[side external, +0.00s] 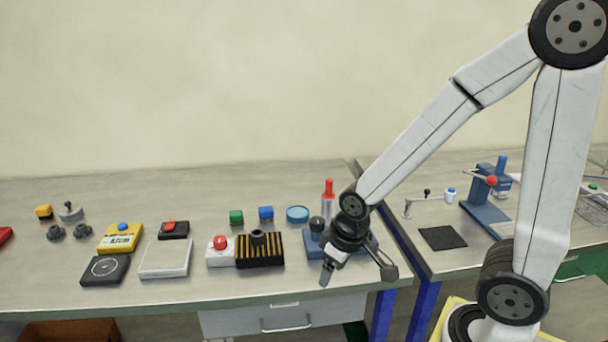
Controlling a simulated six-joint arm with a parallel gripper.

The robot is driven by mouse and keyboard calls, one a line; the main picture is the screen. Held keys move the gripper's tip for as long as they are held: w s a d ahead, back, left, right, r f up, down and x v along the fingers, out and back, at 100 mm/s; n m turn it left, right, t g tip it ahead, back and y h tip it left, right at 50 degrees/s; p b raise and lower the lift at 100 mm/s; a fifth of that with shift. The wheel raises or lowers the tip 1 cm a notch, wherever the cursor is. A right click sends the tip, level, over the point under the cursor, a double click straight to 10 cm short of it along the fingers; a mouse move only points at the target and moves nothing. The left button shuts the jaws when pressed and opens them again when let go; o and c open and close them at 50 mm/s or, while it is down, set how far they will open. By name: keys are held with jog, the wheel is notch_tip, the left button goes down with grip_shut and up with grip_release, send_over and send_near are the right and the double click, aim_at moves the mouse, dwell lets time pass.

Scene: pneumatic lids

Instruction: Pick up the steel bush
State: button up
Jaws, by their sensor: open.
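My gripper (357,272) is open and empty, with its fingers pointing down at the right end of the near bench, by its front edge. I cannot tell for sure which part is the steel bush. Two small dark grey round parts, one at left (55,233) and one beside it (83,231), lie on the far left of the bench, well away from my gripper. A dark round part (258,237) sits on top of a black-and-yellow striped block (260,255), left of my gripper.
A blue fixture (312,243) stands close behind my gripper, partly hidden by it, with a red-topped bottle (328,190) behind. A red-button box (220,253), a white tray (166,274) and a yellow box (120,238) stand further left. The bench's front strip is clear.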

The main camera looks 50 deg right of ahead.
jog(key=m+t+y, duration=0.5)
jog(key=m+t, duration=0.5)
jog(key=m, duration=2.2)
send_near(255, 232)
jog(key=shift+w+a+f, duration=0.15)
jog(key=shift+w+a, duration=0.15)
jog(key=shift+w, duration=0.25)
jog(key=shift+x, duration=3.95)
jog(key=shift+f, duration=0.1)
jog(key=shift+s, duration=0.1)
